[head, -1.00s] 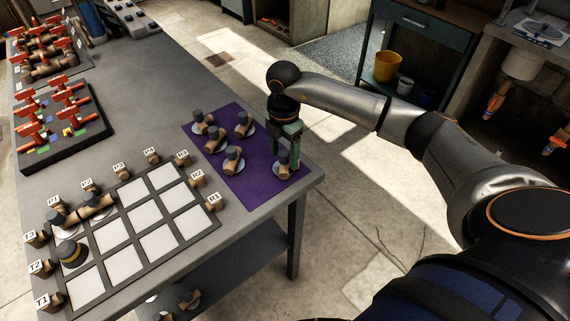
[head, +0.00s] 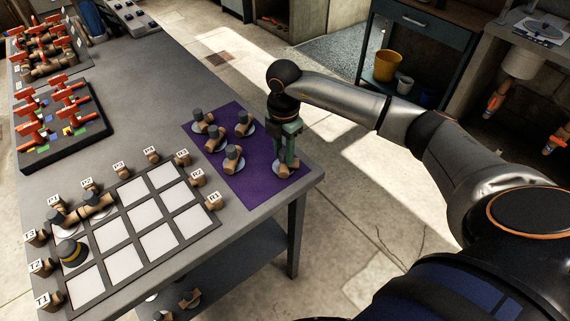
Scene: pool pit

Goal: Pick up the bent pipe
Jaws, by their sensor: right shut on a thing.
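Several bent pipes stand on white discs on the purple mat (head: 252,190) at the table's right corner. They are brown elbows with dark grey ends. One bent pipe (head: 284,172) stands at the mat's right edge, under my right gripper. My right gripper (head: 287,162) points straight down and is shut on this pipe, its fingers hiding the upper part. The pipe is still at its disc; I cannot tell whether it touches it. The other bent pipes, such as the near one (head: 232,160), stand to the left. My left gripper is not in view.
A grid board (head: 128,232) with white cells and labelled pipe stubs lies left of the mat. Black trays with red-handled valves (head: 68,112) stand at the far left. A yellow bucket (head: 387,66) is on a shelf beyond the table.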

